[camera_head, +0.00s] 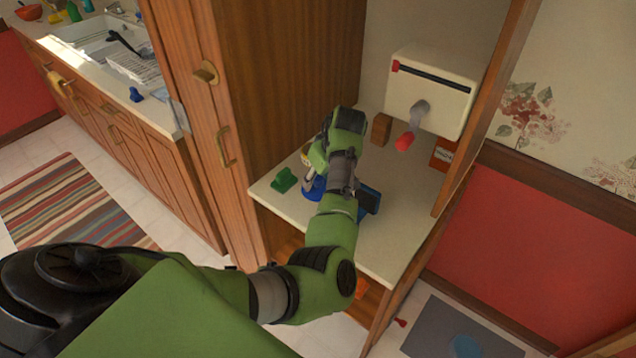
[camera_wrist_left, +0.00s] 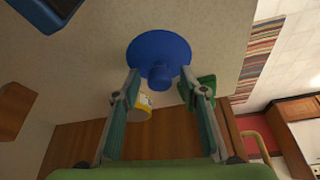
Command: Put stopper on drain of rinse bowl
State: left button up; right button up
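A blue stopper-like piece, a round disc with a knob (camera_wrist_left: 160,62), sits on the cream counter of the wooden alcove. In the head view it is partly hidden under my left gripper (camera_head: 310,180). In the left wrist view my left gripper (camera_wrist_left: 160,78) is open, its two fingers spread on either side of the knob. I cannot tell whether they touch it. The white sink (camera_head: 92,32) is at the upper left of the head view; its drain is not clear, with a rack and dark utensil over it. My right gripper is out of view.
A green block (camera_head: 284,180) and a yellow-white cup (camera_wrist_left: 143,106) are close to the left gripper. A dark blue-edged object (camera_head: 369,200) lies right of it. A white box with a red-tipped lever (camera_head: 432,90) hangs behind. Another blue piece (camera_head: 135,94) is on the sink counter.

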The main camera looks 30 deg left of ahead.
pick_arm(q)
jog(key=shift+w+a+f, duration=0.1)
jog(key=shift+a+f, duration=0.1)
jog(key=shift+f, duration=0.25)
jog(key=shift+r, duration=0.1)
grip_shut()
